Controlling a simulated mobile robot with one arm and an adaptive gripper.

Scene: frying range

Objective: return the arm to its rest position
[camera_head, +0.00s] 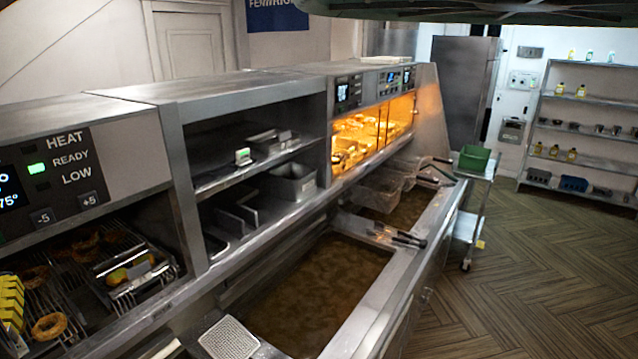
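My gripper is not in view. A dark, rounded shape crosses the top right edge of the picture, and I cannot tell whether it is part of my arm. The frying range (245,85) runs from the lower left to the back right. Its near oil vat (318,295) is full of brown oil. Fry baskets (380,188) sit at the far vat, with their handles toward the right.
Onion rings (49,326) lie on a rack at the left, near a heat control panel (55,178). A perforated scoop or plate (229,339) is at the bottom. A trolley (470,222) carries a green bin (474,158). Shelves (587,130) stand back right. The right floor (530,290) is clear.

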